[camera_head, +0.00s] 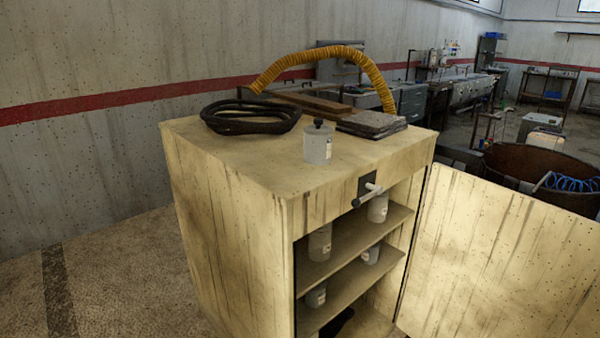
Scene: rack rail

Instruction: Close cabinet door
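The wooden cabinet (225,225) stands in the middle of the head view, with its shelved front facing right and toward me. Its cabinet door (500,265) is swung wide open to the right, hinged at the cabinet's right front edge. The door's lower and right parts run out of the picture. Neither of my grippers shows in this view.
Grey jars (320,242) stand on the inner shelves (350,255). On top are another jar (318,143), a black coiled hose (250,116), a yellow hose (335,52) and a dark flat stack (371,124). A brown tub (525,165) stands behind the door. Floor at left (120,270) is clear.

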